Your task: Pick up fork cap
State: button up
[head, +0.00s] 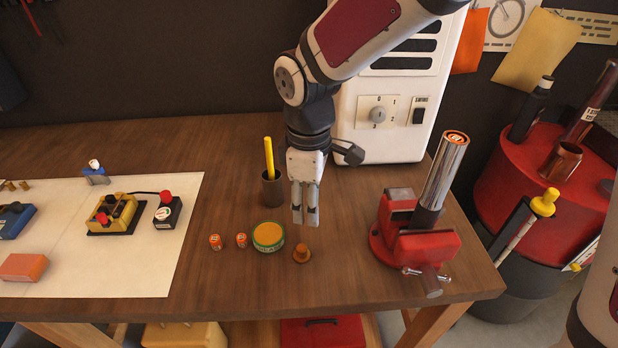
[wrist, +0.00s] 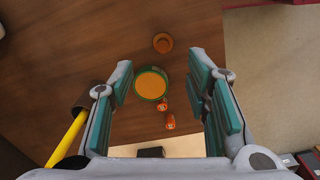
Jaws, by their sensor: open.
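A small orange-brown flanged piece (head: 301,254), which looks like the fork cap, sits on the wooden bench near its front edge, right of a green-rimmed tin. It also shows in the wrist view (wrist: 162,43), near the top, beyond the fingertips. My gripper (head: 305,222) is open and empty, pointing down above the bench, just behind the cap in the head view. In the wrist view its fingers (wrist: 162,78) stand wide apart on either side of the tin, and nothing touches the cap.
The tin (head: 268,237) stands close left of the cap, with two small orange-red pieces (head: 241,240) further left. A dark cup (head: 271,188) holds a yellow pencil behind. A red vise (head: 415,240) grips a chrome tube (head: 446,165) at right. Bare wood lies between cap and vise.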

jog(key=a+f, duration=0.1)
jog(key=f, duration=0.1)
send_near(303, 247)
jog(key=shift+n, duration=0.3)
notch_tip(303, 247, down, 5)
jog(key=shift+d+f+p, duration=0.1)
jog(key=shift+p, duration=0.25)
jog(key=shift+w+f+p, duration=0.1)
jog(key=shift+f+p, duration=0.35)
jog(key=shift+f, duration=1.75)
grip_shut()
